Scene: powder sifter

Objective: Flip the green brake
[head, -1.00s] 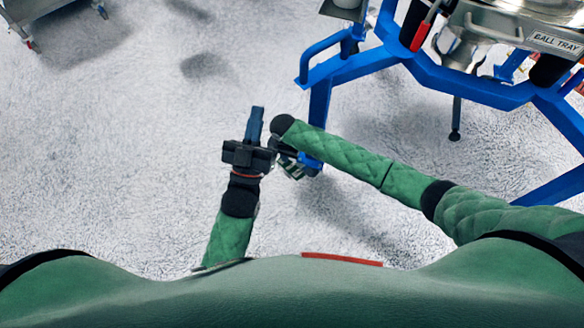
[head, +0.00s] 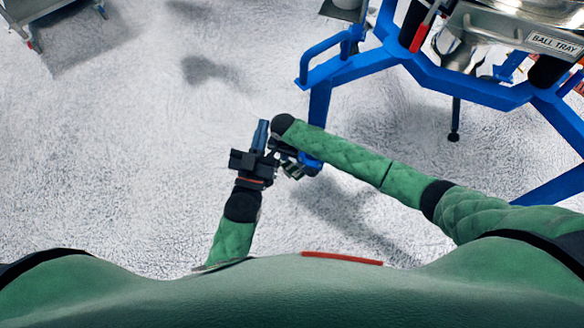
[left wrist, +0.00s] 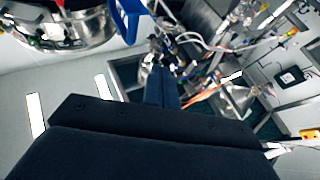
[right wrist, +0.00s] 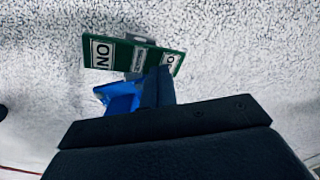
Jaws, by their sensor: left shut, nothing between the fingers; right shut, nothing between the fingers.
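In the right wrist view a green plate (right wrist: 110,52) with white labels, one reading ON, lies against a blue part (right wrist: 118,97). My right gripper (right wrist: 160,80) is shut and empty, its tips overlapping the plate's near edge in the picture; I cannot tell whether they touch. In the head view my right gripper (head: 300,168) is at the foot of the blue frame's leg, partly hidden by its own arm, and the green plate cannot be made out. My left gripper (head: 261,132) is shut and empty, just left of my right gripper; its tips also show in the left wrist view (left wrist: 160,85).
A blue frame (head: 490,92) with a tray labelled BALL TRAY (head: 553,43) stands at the upper right. A grey cart (head: 32,12) is at the upper left. The speckled floor (head: 120,170) on the left is clear.

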